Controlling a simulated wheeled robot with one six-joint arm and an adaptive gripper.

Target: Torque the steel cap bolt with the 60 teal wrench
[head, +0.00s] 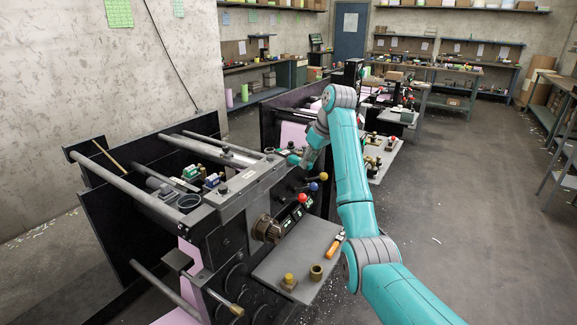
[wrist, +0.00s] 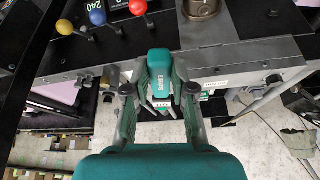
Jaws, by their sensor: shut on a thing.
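My gripper (wrist: 160,88) is shut on a teal wrench (wrist: 158,64), whose teal body shows between the two fingers in the wrist view. Its lettering is too small to read. In the head view my gripper (head: 308,160) is over the far end of the machine's grey beam (head: 240,185), and the wrench cannot be clearly made out there. Dark bolt-like heads sit on the beam, one right of the wrench (wrist: 272,79) and one left of it (wrist: 82,82). I cannot tell which is the steel cap bolt, or whether the wrench touches one.
Red (head: 302,197), blue (head: 323,176) and yellow (head: 313,186) knobs stand beside the beam. A grey side shelf (head: 300,250) holds brass parts (head: 288,280) and an orange-handled tool (head: 334,247). Rollers (head: 125,185) lie left. The floor at right (head: 450,200) is clear.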

